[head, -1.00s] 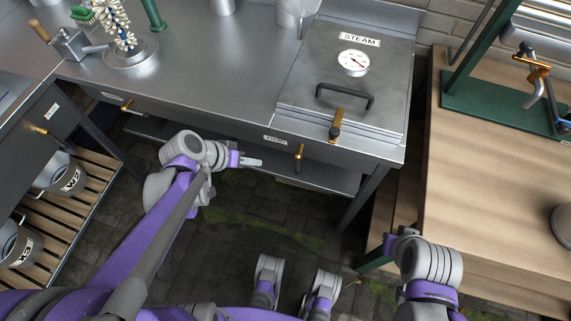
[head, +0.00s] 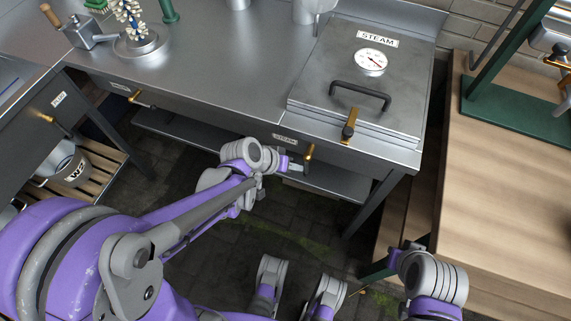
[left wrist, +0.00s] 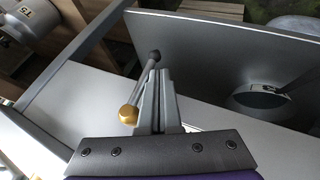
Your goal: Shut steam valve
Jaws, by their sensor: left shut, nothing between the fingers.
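The steam valve (head: 307,155) is a brass-hubbed lever on the counter's front edge, just right of a small label. Its handle hangs down in the head view. In the left wrist view, the brass hub (left wrist: 128,115), thin grey rod and dark knob (left wrist: 155,56) show. My left gripper (head: 297,169) is shut and empty, close beside the lever on its left. In the left wrist view its fingers (left wrist: 157,95) lie right alongside the rod; I cannot tell whether they touch. My right wrist is at the lower right; its fingers are not clear.
A steam box with a gauge (head: 371,62), dark handle and brass latch (head: 349,125) sits on the metal counter (head: 215,80) above. A lower shelf (head: 335,182) runs under the counter. A wooden table (head: 500,210) stands at right. Another brass lever (head: 137,98) is farther left.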

